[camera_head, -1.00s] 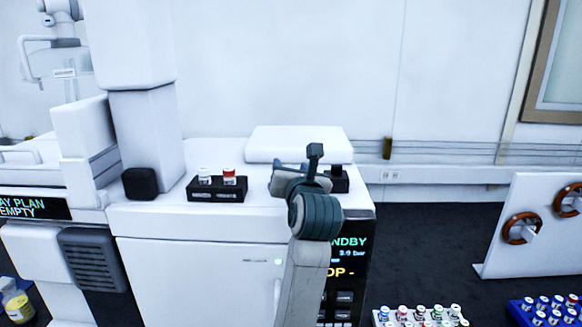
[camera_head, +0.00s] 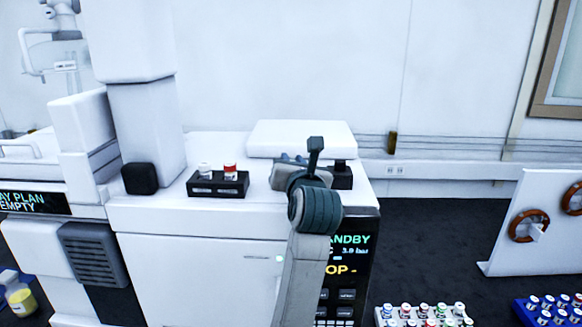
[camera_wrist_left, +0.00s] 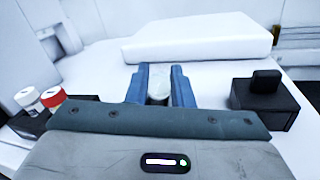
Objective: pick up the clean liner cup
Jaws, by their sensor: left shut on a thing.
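My left gripper (camera_head: 291,158) is over the right part of the white instrument top. In the left wrist view its two blue fingers (camera_wrist_left: 159,74) are closed on both sides of a small pale cup (camera_wrist_left: 159,88), which looks like the clean liner cup. The cup looks upright. Whether its base touches the surface is hidden. In the head view the cup is behind my gripper and cannot be made out. My right gripper is not in view.
A black holder (camera_head: 218,188) with a white-topped cup (camera_head: 205,170) and a red-topped cup (camera_head: 230,171) stands to the left. A black block (camera_head: 342,179) is close on the right. A white raised slab (camera_head: 300,138) lies behind.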

